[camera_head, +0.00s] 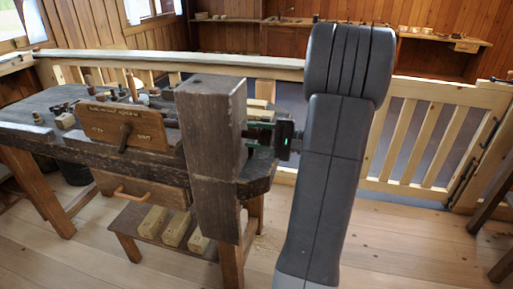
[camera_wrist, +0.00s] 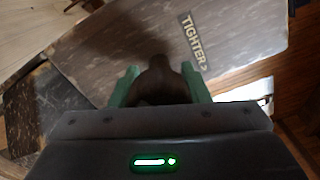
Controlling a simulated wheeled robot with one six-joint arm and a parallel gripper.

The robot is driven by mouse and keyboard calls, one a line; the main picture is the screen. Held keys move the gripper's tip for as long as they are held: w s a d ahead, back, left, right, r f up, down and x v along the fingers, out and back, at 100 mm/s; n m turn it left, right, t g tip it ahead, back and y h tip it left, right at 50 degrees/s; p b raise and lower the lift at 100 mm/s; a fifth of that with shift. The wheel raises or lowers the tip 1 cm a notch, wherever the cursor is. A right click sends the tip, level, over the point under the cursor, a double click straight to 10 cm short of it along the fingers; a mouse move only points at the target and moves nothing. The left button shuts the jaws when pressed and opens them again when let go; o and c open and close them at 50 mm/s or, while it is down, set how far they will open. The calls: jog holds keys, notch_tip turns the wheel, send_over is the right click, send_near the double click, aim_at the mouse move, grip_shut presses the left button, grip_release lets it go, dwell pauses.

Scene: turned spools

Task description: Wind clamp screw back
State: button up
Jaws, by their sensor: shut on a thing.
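In the wrist view, the green fingers of my gripper (camera_wrist: 160,88) are shut on a dark brown wooden knob (camera_wrist: 160,72), one finger on each side; I take it for the clamp screw's handle. Behind it is a dark wooden face (camera_wrist: 110,50) with a label (camera_wrist: 193,40) reading "TIGHTER >". In the head view, my gripper (camera_head: 258,128) reaches in from the right behind a thick upright wooden post (camera_head: 212,150) at the bench's end. The knob cannot be made out there.
The dark workbench (camera_head: 60,128) carries a wooden board (camera_head: 125,122) with writing and a handle, plus small turned pieces. Several pale blocks (camera_head: 175,232) lie on a low shelf. A wooden railing (camera_head: 420,140) runs behind. Floor at front right is clear.

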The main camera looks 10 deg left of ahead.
jog(key=n+b, duration=0.3)
jog(key=b, duration=0.1)
jog(key=shift+f+n+b, duration=0.3)
jog(key=shift+n, duration=0.1)
jog(key=n+b, duration=0.4)
jog(key=b, duration=0.2)
jog(key=shift+r+n, duration=0.1)
jog(key=shift+n, duration=0.2)
jog(key=n+b, duration=0.4)
jog(key=b, duration=0.2)
jog(key=shift+s, duration=0.1)
jog(key=n+b, duration=0.4)
jog(key=shift+b, duration=0.35)
jog(key=n+b, duration=0.1)
jog(key=n, duration=0.1)
jog(key=n+b, duration=0.2)
jog(key=shift+r+n, duration=0.3)
jog(key=shift+r, duration=0.05)
jog(key=n, duration=0.6)
jog(key=shift+s, duration=0.15)
